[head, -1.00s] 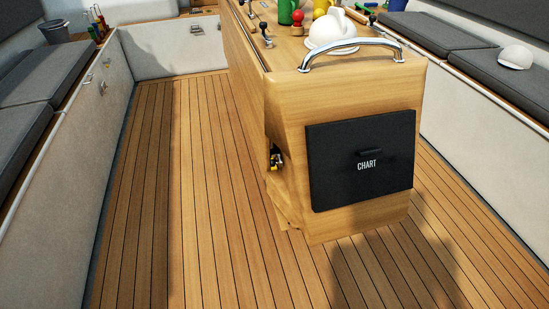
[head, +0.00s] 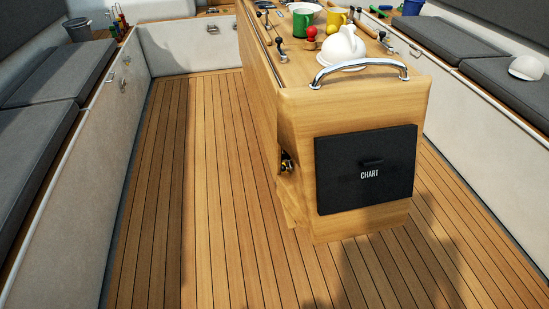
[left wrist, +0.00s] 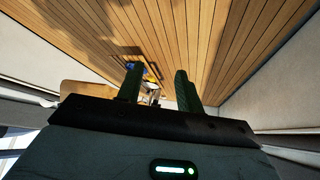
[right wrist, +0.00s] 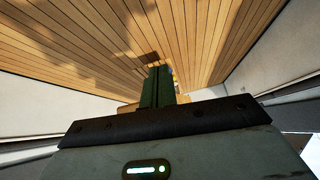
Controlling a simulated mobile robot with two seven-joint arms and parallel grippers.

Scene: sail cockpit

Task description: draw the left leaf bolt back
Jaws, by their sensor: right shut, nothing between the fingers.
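The wooden cockpit table (head: 300,100) stands right of centre in the head view. I cannot clearly make out the left leaf bolt. A small dark and yellow fitting (head: 287,165) shows in a recess at the table's near left corner, too small to identify. Neither gripper shows in the head view. My left gripper (left wrist: 157,84) has its fingers apart in the left wrist view, with nothing seen between them up close. My right gripper (right wrist: 158,86) has its fingers together and empty in the right wrist view. Both are well away from the table.
A black CHART panel (head: 366,185) fills the table's near end, below a chrome grab rail (head: 358,68). Benches line both sides. The plank floor (head: 210,210) left of the table is clear.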

